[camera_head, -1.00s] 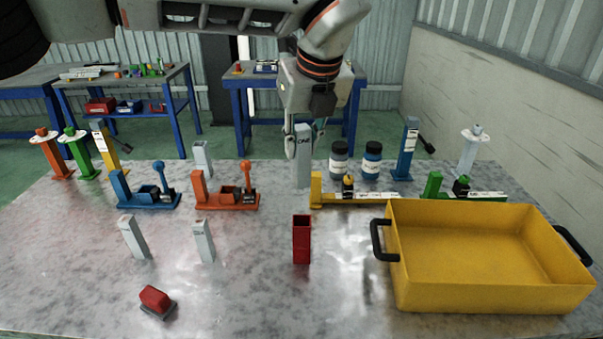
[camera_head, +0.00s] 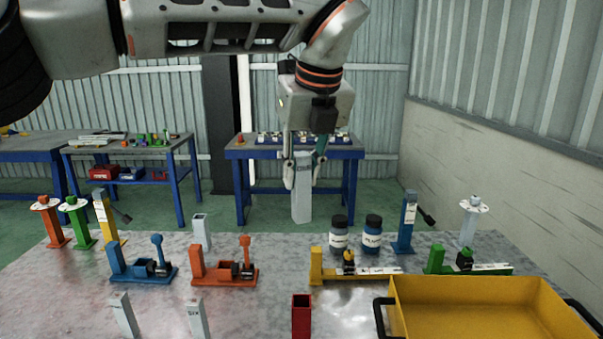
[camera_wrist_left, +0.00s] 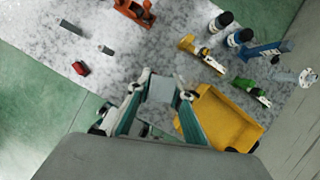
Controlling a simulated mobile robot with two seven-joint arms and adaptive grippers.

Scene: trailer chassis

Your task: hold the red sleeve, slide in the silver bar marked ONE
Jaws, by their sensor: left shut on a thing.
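My left gripper (camera_head: 303,180) is shut on a silver bar (camera_head: 302,203) and holds it upright in the air, above the back of the table. Its label is too small to read clearly now; in the earlier frame it seems to read ONE. The bar also shows end-on between the fingers in the left wrist view (camera_wrist_left: 161,88). The red sleeve (camera_head: 301,318) stands upright, open end up, near the bottom of the head view, below and apart from the bar. No gripper holds it. My right gripper is not in view.
A blue clamp (camera_head: 143,268) and an orange clamp (camera_head: 224,272) stand left of the sleeve. Other silver pieces (camera_head: 123,315) stand at the front left. A yellow crate (camera_head: 480,310) is at the right. Two dark jars (camera_head: 339,236) stand behind a yellow fixture (camera_head: 316,267).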

